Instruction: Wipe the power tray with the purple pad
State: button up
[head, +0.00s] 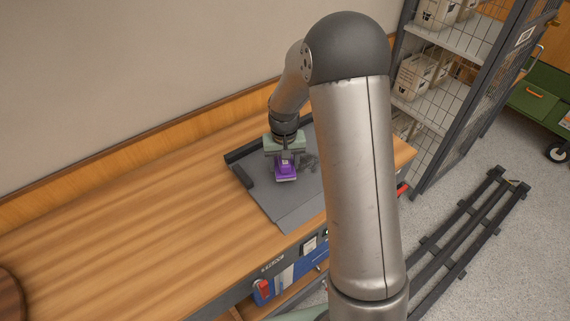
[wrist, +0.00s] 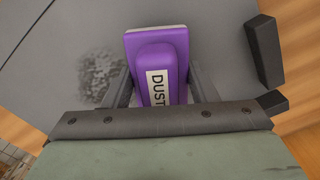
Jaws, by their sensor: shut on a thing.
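The purple pad (head: 286,172) is in my gripper (head: 285,161) over the grey power tray (head: 268,201) in the head view. In the wrist view the pad (wrist: 157,50) shows a white label reading "DUST", partly cut off, and the two fingers of my gripper (wrist: 157,88) close on its sides. The tray surface (wrist: 60,45) lies beneath it, and I cannot tell whether the pad touches it. A dark speckled smudge (wrist: 101,76) lies on the tray just left of the pad. My arm hides the tray's right part in the head view.
The tray has raised dark edge pieces (head: 239,176), also seen in the wrist view (wrist: 264,50). A wire-mesh shelf unit (head: 440,95) stands at the right, with a dark rail frame (head: 470,235) on the floor.

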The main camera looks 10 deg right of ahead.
jog(key=shift+d+r, duration=0.15)
jog(key=shift+r, duration=0.65)
jog(key=shift+r+p, duration=1.65)
jog(key=shift+r, duration=0.75)
